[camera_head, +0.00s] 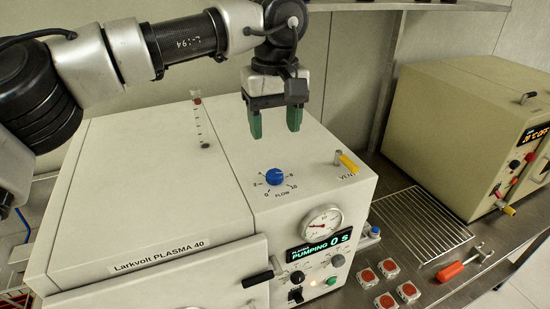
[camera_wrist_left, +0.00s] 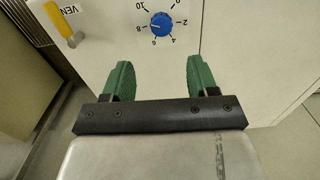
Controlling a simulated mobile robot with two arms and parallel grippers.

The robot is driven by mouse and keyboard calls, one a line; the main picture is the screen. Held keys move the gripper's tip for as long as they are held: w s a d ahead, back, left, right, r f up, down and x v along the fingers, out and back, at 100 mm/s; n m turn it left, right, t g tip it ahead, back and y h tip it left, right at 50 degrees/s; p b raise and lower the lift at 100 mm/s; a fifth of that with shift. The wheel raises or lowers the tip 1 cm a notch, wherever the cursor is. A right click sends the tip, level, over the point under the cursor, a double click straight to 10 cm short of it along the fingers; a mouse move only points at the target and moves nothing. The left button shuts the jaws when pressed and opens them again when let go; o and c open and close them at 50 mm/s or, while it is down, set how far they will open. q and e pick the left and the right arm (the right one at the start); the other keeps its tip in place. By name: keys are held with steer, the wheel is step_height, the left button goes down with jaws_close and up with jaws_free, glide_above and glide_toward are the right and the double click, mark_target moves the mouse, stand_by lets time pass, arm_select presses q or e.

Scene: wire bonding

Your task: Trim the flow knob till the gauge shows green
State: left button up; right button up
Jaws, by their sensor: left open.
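The blue flow knob (camera_head: 274,176) sits on the top face of the cream plasma machine, inside a printed number scale marked FLOW. It also shows in the left wrist view (camera_wrist_left: 161,23), ahead of the fingertips. The round gauge (camera_head: 321,224) is on the machine's front panel; its needle is red, and I cannot read its zone. The display below it (camera_head: 320,245) reads "PUMPING 0 s". My left gripper (camera_head: 273,122) points down above the machine top, behind the knob. Its green fingers (camera_wrist_left: 159,80) are apart with nothing between them, clear of the knob. My right gripper is not in view.
A yellow-handled VENT valve (camera_head: 348,163) stands right of the knob. A thin flow tube (camera_head: 201,122) rises at its left. A beige oven (camera_head: 470,135) stands at right.

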mark_target(275, 173)
arm_select(q)
steer(key=f, duration=0.1)
steer(key=s+f+p, duration=0.1)
steer(key=f, duration=0.2)
steer(key=shift+s+p, duration=0.3)
step_height(275, 173, down, 3)
steer(key=shift+w+p, duration=0.15)
steer(key=shift+p, duration=0.35)
steer(key=shift+w+f+p, duration=0.15)
steer(key=shift+f, duration=0.4)
steer(key=shift+w+f+p, duration=0.15)
steer(key=shift+f, duration=0.35)
steer(key=shift+s+f, duration=0.1)
steer(key=shift+f, duration=0.15)
steer(key=shift+s, duration=0.1)
steer(key=shift+c, duration=0.7)
steer(key=c, duration=0.8)
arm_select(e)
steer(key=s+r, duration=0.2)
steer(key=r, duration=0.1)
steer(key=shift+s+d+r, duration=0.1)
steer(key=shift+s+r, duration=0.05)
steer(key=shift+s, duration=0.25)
